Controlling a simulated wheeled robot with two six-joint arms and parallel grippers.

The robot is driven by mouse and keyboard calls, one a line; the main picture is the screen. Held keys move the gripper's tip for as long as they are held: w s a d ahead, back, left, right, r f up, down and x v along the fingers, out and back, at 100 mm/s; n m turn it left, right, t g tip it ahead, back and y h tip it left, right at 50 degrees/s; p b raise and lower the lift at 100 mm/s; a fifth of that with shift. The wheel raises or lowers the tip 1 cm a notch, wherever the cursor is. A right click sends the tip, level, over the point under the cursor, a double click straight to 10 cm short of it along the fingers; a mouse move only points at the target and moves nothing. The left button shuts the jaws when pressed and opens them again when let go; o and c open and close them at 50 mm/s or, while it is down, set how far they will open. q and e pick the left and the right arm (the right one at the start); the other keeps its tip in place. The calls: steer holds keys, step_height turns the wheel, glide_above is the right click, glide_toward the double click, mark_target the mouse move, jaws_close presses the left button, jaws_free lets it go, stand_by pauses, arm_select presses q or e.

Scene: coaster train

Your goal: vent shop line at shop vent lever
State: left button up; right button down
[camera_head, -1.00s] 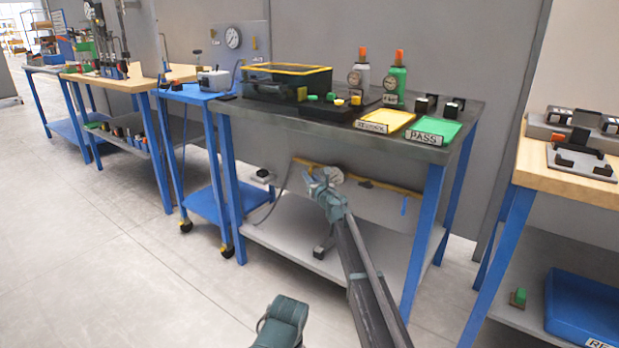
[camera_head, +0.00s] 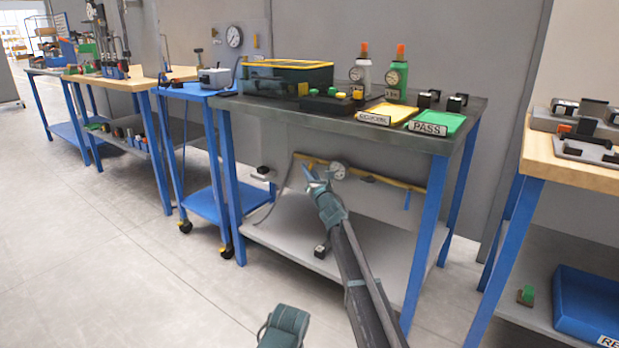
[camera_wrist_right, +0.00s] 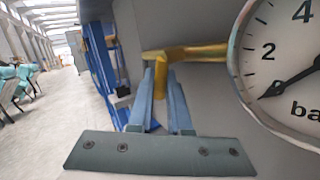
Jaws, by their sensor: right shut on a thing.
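The shop line is a yellow pipe (camera_head: 375,178) on the wall below the dark-topped bench. A round white gauge (camera_head: 338,170) sits on it and fills the right edge of the right wrist view (camera_wrist_right: 285,75). My right gripper (camera_head: 316,178) is at the pipe's left part, left of the gauge. In the right wrist view its fingers (camera_wrist_right: 160,88) are shut around a yellow lever (camera_wrist_right: 161,72) that hangs from the pipe. The fingers and arm hide this lever in the head view. No left gripper fingers show.
The bench's lower grey shelf (camera_head: 285,243) lies below my right arm, with a small dark block (camera_head: 321,250) on it. Blue bench legs (camera_head: 229,190) stand either side. A blue cart (camera_head: 205,203) is at the left. A wooden-topped bench (camera_head: 570,165) stands at the right.

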steer(key=shift+a+m+t+b, duration=0.2)
steer(key=shift+m+t+b, duration=0.2)
steer(key=shift+t+b, duration=0.15)
steer(key=c, duration=1.1)
jaws_free()
steer(key=shift+c, duration=0.2)
steer(key=shift+d, duration=0.1)
steer(key=b+v, duration=0.4)
steer(key=v, duration=0.9)
steer(key=shift+s, duration=0.35)
